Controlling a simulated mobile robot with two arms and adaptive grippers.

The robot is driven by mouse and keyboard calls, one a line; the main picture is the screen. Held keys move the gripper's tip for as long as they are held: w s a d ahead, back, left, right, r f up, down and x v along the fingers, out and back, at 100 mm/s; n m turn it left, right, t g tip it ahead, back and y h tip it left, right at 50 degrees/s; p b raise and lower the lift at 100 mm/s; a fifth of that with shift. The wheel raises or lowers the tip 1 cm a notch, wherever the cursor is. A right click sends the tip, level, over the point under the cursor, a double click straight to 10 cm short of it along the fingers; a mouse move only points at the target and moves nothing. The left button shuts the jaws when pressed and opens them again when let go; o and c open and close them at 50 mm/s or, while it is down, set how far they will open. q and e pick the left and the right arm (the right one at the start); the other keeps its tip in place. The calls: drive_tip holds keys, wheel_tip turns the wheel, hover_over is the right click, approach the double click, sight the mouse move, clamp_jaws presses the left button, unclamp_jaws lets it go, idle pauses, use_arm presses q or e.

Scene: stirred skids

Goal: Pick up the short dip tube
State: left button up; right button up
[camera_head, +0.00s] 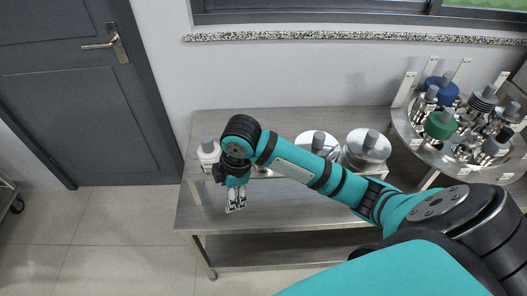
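My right arm reaches in from the right across the steel table (290,203). Its gripper (236,206) points down near the table's left front part. The two fingers look close together, but I cannot tell whether they are open or shut, and I see nothing clearly held. I cannot pick out the short dip tube. It may be among the small metal parts or hidden behind my arm. My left gripper is not in view.
A white-bodied container (208,154) stands at the table's back left. Two metal-lidded vessels (367,146) (317,141) stand behind my forearm. A round tray (407,133) at right is crowded with metal parts, with a blue (441,89) and a green piece (440,125).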

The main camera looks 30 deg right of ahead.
drive_tip(key=w+d+r+n+g+h, duration=0.15)
drive_tip(key=w+d+r, duration=0.25)
drive_tip(key=d+r, duration=0.5)
drive_tip(key=w+d+r+n, duration=0.3)
drive_tip(key=d+r, duration=0.4)
drive_tip(key=r, duration=0.3)
drive_tip(key=f, duration=0.3)
drive_tip(key=f+p, duration=0.1)
drive_tip(key=f, duration=0.3)
drive_tip(key=f+p, duration=0.1)
drive_tip(key=f, duration=0.3)
drive_tip(key=shift+w+a, duration=0.25)
drive_tip(key=shift+w, duration=0.05)
drive_tip(key=shift+f+p, duration=0.9)
drive_tip(key=shift+f, duration=1.85)
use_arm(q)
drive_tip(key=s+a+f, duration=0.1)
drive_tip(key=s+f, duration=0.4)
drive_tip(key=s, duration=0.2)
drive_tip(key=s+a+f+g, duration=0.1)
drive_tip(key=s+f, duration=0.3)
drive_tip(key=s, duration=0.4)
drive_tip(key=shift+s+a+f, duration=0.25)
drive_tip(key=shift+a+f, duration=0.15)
use_arm(e)
clamp_jaws()
drive_tip(key=shift+r, duration=0.1)
